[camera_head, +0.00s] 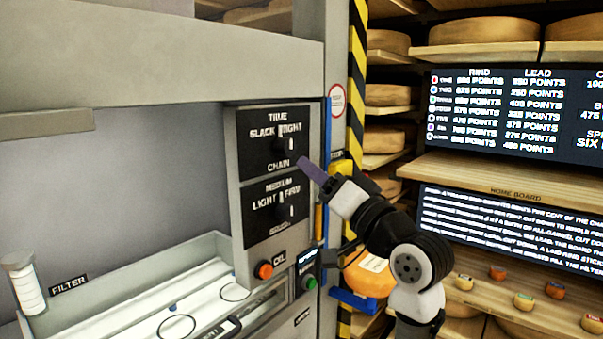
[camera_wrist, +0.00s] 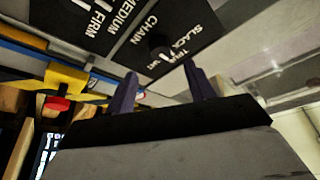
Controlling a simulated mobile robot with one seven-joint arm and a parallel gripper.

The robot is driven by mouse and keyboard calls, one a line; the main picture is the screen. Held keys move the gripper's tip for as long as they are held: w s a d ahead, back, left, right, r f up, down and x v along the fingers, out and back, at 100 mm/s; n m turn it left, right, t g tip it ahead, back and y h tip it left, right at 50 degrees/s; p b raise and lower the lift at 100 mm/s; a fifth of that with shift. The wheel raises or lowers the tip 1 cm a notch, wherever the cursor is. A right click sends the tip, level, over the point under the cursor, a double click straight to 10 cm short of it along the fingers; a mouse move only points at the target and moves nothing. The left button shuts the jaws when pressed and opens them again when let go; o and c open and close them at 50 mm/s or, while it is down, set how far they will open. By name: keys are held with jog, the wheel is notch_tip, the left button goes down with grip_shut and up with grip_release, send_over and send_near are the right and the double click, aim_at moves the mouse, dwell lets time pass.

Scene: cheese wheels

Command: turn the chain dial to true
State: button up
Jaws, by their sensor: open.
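The chain dial (camera_head: 285,146) is a dark knob on a black plate marked SLACK, TRUE and TIGHT, with CHAIN below it. A white pointer mark (camera_head: 282,130) shows near the top of the knob, but its exact setting is hard to tell. The dial also shows in the wrist view (camera_wrist: 160,47), where TIGHT is partly hidden. My gripper (camera_head: 303,165) is just right of and below the dial, apart from it as far as I can tell. In the wrist view my gripper (camera_wrist: 159,82) has its two purple fingers apart, with nothing between them.
A second dial (camera_head: 283,210), marked LIGHT, MEDIUM and FIRM, sits just below. Under it are an orange button (camera_head: 264,270) and a green button (camera_head: 309,282). A yellow-black striped post (camera_head: 356,75) and cheese shelves (camera_head: 480,53) stand to the right. A tray (camera_head: 130,285) lies lower left.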

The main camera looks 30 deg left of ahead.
jog(key=shift+b+v, duration=0.65)
jog(key=shift+v, duration=2.1)
